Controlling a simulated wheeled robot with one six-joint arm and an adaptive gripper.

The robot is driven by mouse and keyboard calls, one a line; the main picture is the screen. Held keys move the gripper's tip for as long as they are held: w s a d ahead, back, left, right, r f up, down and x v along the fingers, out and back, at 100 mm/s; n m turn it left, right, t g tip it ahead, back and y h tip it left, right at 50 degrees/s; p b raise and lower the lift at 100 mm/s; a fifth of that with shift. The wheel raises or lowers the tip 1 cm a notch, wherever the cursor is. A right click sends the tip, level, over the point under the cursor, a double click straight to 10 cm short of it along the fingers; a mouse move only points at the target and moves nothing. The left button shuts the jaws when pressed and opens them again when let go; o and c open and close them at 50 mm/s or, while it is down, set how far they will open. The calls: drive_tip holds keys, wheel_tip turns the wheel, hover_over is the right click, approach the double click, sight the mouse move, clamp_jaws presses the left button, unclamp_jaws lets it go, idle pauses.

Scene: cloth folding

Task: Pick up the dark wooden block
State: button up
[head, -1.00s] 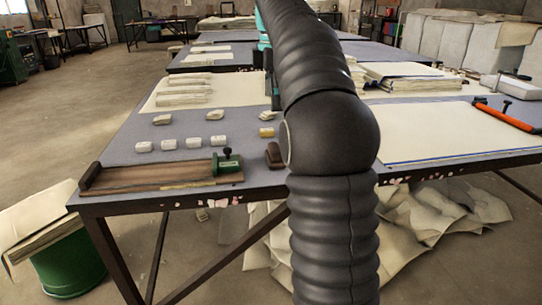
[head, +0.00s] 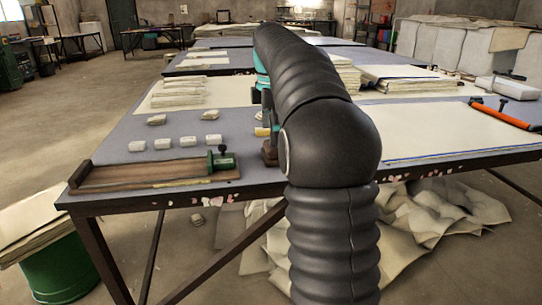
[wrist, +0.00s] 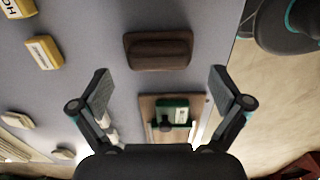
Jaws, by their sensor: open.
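The dark wooden block (wrist: 158,49) lies on the grey tabletop in the wrist view, long side across the picture. It is just beyond the fingertips of my gripper (wrist: 159,78), roughly centred between them and apart from both. My gripper is open and empty. In the head view, the block (head: 270,157) sits near the table's front edge, partly hidden by my arm and gripper, which hang over it.
A wooden board (head: 150,174) with a green clamp (head: 221,159) lies left of the block; the clamp (wrist: 172,112) also shows in the wrist view. Small pale blocks (head: 188,141) stand behind the board. A yellow box (wrist: 42,52) is nearby. Cloth stacks (head: 180,92) lie farther back.

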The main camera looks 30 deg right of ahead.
wheel_tip(320, 180, down, 4)
drive_tip(key=shift+r+b, duration=0.2)
drive_tip(key=shift+b, duration=0.15)
drive_tip(key=shift+w, duration=0.1)
drive_tip(key=c, duration=1.3)
drive_tip(key=shift+r, duration=0.6)
drive_tip(key=r, duration=0.1)
drive_tip(key=r+p, duration=0.1)
drive_tip(key=d+r, duration=0.1)
drive_tip(key=shift+s+r, duration=0.4)
drive_tip(key=s+d+r, duration=0.2)
drive_tip(key=s+d+r+p, duration=0.1)
drive_tip(key=s+d+r, duration=0.1)
drive_tip(key=s, duration=0.1)
drive_tip(key=s+d+r, duration=0.2)
drive_tip(key=d, duration=0.1)
drive_tip(key=shift+s+p, duration=0.3)
drive_tip(key=shift+s, duration=0.1)
